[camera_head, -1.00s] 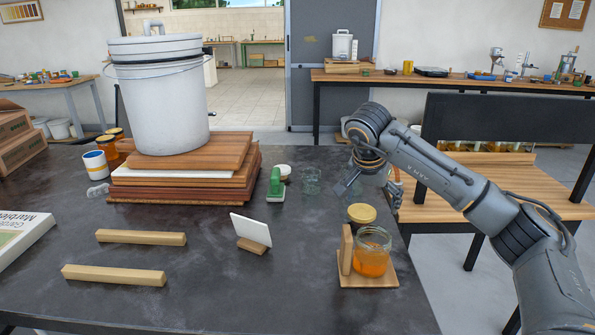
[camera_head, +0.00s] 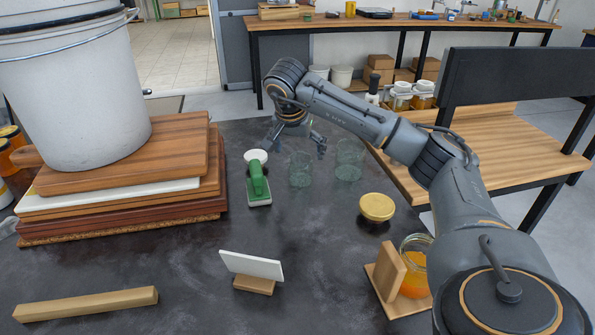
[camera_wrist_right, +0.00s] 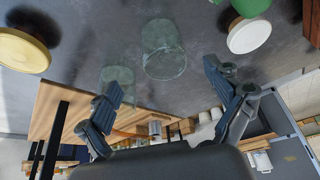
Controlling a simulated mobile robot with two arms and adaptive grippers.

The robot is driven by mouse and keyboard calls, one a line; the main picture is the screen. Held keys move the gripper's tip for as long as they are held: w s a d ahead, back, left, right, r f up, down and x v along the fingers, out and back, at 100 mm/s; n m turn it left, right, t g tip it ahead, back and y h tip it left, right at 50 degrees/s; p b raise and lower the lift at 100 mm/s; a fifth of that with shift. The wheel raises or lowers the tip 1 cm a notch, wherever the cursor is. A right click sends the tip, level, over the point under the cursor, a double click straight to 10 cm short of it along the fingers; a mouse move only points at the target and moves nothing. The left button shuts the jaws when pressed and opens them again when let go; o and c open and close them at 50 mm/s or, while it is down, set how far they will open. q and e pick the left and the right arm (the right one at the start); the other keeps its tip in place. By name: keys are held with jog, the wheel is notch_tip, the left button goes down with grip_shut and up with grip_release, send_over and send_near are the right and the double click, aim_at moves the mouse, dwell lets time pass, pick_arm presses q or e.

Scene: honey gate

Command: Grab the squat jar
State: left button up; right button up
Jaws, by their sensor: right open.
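Two clear, empty glass jars stand on the dark table: the left jar (camera_head: 300,170) and the right jar (camera_head: 349,160). In the right wrist view a near glass jar (camera_wrist_right: 163,50) and another glass jar (camera_wrist_right: 116,80) look faint. I cannot tell for certain which one is the squat jar. My right gripper (camera_head: 298,143) is open and empty, just beyond the left glass jar; its fingers also show in the wrist view (camera_wrist_right: 160,100). My left gripper is not in view.
An orange honey jar (camera_head: 415,285) sits by a wooden block at right. A white bucket (camera_head: 75,95) stands on stacked boards.

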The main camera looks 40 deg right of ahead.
aim_at(301, 170)
jog(key=x, duration=0.4)
jog(key=shift+a, duration=0.1)
jog(key=shift+a+b+x, duration=0.1)
jog(key=shift+b+x, duration=0.2)
jog(key=shift+x, duration=1.05)
jog(key=shift+a+b+x, duration=0.15)
jog(key=shift+b+x, duration=0.1)
jog(key=shift+x, duration=1.1)
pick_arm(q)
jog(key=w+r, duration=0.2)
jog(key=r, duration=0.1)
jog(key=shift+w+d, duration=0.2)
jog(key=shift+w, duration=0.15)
pick_arm(e)
jog(key=shift+c, duration=0.4)
